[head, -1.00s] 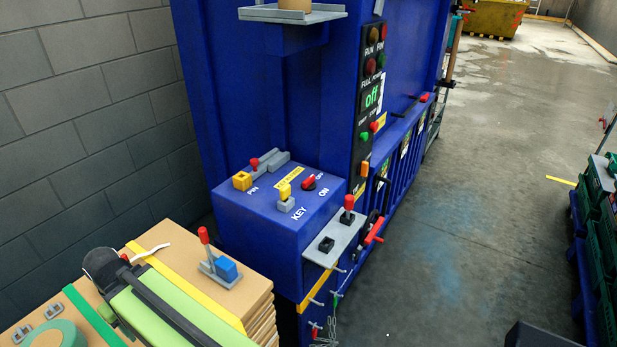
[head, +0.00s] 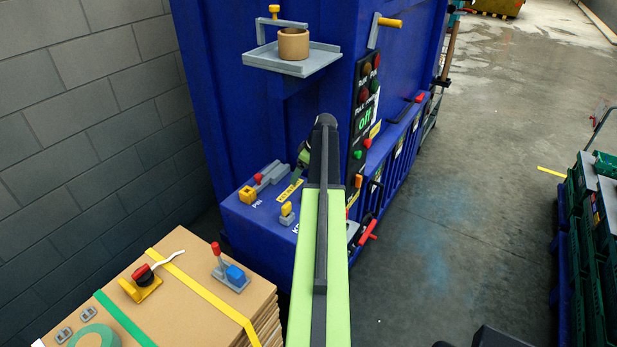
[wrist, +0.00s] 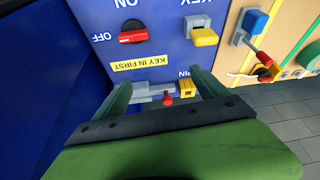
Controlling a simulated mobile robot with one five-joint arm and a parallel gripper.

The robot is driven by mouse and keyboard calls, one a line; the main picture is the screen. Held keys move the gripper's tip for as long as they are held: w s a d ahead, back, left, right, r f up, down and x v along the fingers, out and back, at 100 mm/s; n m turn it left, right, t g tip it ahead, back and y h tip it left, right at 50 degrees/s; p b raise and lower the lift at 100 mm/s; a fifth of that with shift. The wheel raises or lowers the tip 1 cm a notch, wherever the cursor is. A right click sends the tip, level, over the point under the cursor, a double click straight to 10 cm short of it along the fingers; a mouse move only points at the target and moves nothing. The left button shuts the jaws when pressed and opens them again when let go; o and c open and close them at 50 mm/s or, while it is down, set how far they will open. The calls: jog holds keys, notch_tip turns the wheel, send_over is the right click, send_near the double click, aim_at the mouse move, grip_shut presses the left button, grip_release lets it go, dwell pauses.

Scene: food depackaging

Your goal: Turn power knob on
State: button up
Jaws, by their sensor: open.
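The power knob (wrist: 133,36) is red on a black base, between the OFF and ON labels in the wrist view. Its bar lies level across the picture, along the line of the OFF label. In the head view my arm hides the knob. My gripper (wrist: 160,78) is open and empty. Its two green fingers reach over the blue control box (wrist: 165,58), below the knob in the wrist view, apart from it. In the head view my gripper (head: 304,156) is partly hidden behind my arm.
A yellow key (wrist: 203,35) sits in its grey holder beside the knob. The red-handled grey bolt (wrist: 157,94) and yellow PIN block (wrist: 187,88) lie near the fingers. A shelf (head: 292,64) with a brown cup overhangs the box. Cardboard (head: 150,300) is stacked at front left.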

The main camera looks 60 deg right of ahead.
jog(key=s+d+r+m, duration=0.1)
jog(key=s+d+r, duration=0.1)
jog(key=s+d, duration=0.4)
jog(key=b+x, duration=0.5)
jog(key=s+b+x, duration=0.1)
jog(key=b+x, duration=0.4)
jog(key=x, duration=0.1)
jog(key=b+x, duration=0.5)
jog(key=shift+s+a+f, duration=0.1)
jog(key=shift+a+f, duration=0.3)
jog(key=shift+f, duration=0.15)
jog(key=shift+w+f+b, duration=0.25)
jog(key=shift+f+b, duration=0.05)
jog(key=shift+r, duration=0.1)
jog(key=shift+c, duration=0.4)
